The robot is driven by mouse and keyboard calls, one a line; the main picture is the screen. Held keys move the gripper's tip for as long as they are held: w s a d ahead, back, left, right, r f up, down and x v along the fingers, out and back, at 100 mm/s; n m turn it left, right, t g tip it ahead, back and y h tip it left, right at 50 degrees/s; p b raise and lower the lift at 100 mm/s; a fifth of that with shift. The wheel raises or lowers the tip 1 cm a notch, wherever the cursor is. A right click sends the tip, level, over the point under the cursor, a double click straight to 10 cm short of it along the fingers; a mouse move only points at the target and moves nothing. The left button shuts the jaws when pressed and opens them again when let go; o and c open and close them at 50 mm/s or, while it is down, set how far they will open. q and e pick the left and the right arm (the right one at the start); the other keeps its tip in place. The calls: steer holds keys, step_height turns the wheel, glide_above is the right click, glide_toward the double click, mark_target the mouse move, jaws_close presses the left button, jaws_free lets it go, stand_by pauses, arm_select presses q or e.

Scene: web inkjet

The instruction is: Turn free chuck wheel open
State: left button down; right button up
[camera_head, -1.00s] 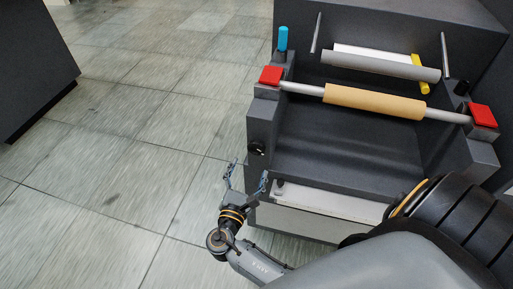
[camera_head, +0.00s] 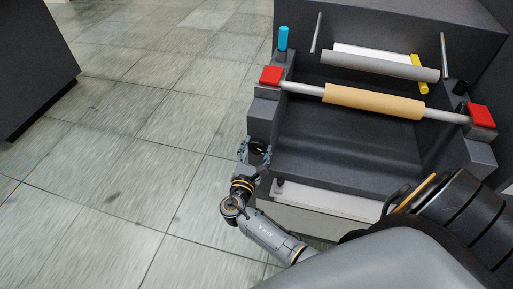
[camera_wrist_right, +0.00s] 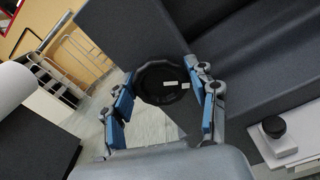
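The chuck wheel (camera_head: 258,148) is a small black round knob on the left outer side of the dark machine. In the right wrist view the black wheel (camera_wrist_right: 163,83) shows larger, with small white marks on its face. My right gripper (camera_head: 255,148) is at the wheel. Its blue-padded fingers (camera_wrist_right: 166,112) are spread apart, one on each side of the wheel in the wrist view. I cannot tell whether the pads touch the rim. My left gripper is not in view.
The machine carries a shaft with a tan roll (camera_head: 375,102) between two red blocks (camera_head: 271,76). A blue cylinder (camera_head: 283,38) stands at its left corner. A white strip (camera_head: 325,200) lies along its front. Tiled floor (camera_head: 130,140) is open to the left.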

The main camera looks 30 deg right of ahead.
steer(key=c, duration=0.5)
steer(key=shift+r, duration=0.1)
